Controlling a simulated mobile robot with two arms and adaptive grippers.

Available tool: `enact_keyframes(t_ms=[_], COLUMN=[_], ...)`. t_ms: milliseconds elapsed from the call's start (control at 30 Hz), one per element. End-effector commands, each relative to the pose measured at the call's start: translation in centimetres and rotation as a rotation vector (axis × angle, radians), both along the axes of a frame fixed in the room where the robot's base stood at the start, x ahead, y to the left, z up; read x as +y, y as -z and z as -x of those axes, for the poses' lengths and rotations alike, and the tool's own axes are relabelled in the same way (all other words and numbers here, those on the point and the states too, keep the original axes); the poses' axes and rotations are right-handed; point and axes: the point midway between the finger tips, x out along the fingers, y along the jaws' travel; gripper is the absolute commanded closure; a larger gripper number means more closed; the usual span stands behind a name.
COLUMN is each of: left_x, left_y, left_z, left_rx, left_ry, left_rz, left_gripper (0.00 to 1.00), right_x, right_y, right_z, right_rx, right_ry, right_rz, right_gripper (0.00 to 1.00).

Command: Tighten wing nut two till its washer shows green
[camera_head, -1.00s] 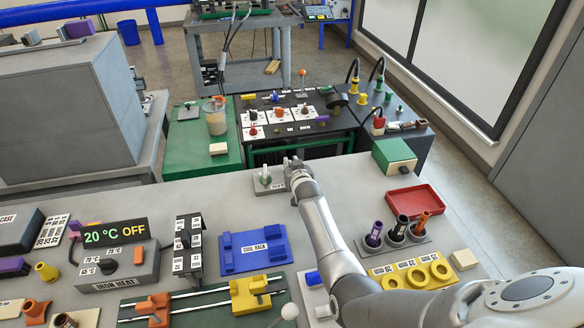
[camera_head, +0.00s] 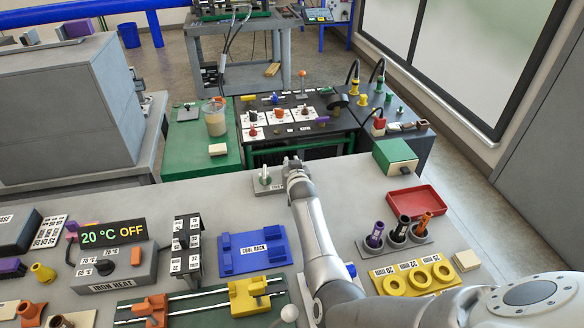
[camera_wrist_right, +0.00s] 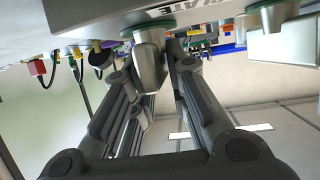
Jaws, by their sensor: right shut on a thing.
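A small plate (camera_head: 267,189) with a label lies at the far edge of the bench; one silver wing nut (camera_head: 265,177) stands upright on it. My right gripper (camera_head: 292,166) is just right of that nut, at the plate's right end. In the wrist view, upside down, my right gripper (camera_wrist_right: 153,68) is shut on a silver wing nut (camera_wrist_right: 148,62) with a green ring (camera_wrist_right: 155,23) at its base. The other wing nut (camera_wrist_right: 285,40) is apart to the right, also with a green ring. I cannot read which nut is number two. The held nut is hidden in the head view.
A red tray (camera_head: 417,200) and a holder with coloured tools (camera_head: 398,238) stand right of my arm. A blue cool rack (camera_head: 253,250) lies to the left. A green-topped table (camera_head: 190,140) and a black control panel (camera_head: 290,125) stand beyond the bench. Bench left of the plate is clear.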

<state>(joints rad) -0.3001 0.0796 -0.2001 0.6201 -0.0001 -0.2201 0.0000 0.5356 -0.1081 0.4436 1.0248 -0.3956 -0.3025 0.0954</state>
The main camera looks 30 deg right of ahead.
Motion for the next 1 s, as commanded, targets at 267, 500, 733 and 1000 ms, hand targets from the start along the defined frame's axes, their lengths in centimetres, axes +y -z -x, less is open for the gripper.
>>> enact_keyframes(t_ms=[267, 500, 733, 1000], left_x=[-0.01, -0.01, 0.0, 0.21], left_y=[0.71, 0.65, 0.66, 0.68], left_z=[-0.01, -0.02, -0.02, 0.05], left_rx=[0.0, 0.0, 0.0, 0.001], left_ry=[0.0, 0.0, 0.0, 0.0], left_rz=[0.0, 0.0, 0.0, -0.002], left_gripper=[1.0, 1.0, 1.0, 1.0], right_x=[0.0, -0.03, 0.0, 0.0], right_y=[-0.17, 0.03, 0.21, 0.21], right_z=[-0.04, 0.11, 0.17, 0.19], right_rx=[-0.004, 0.003, 0.006, 0.007], right_ry=[0.029, 0.031, 0.03, 0.03], right_rz=[0.0, 0.001, -0.001, -0.001], right_gripper=[1.0, 1.0, 0.68, 0.68])
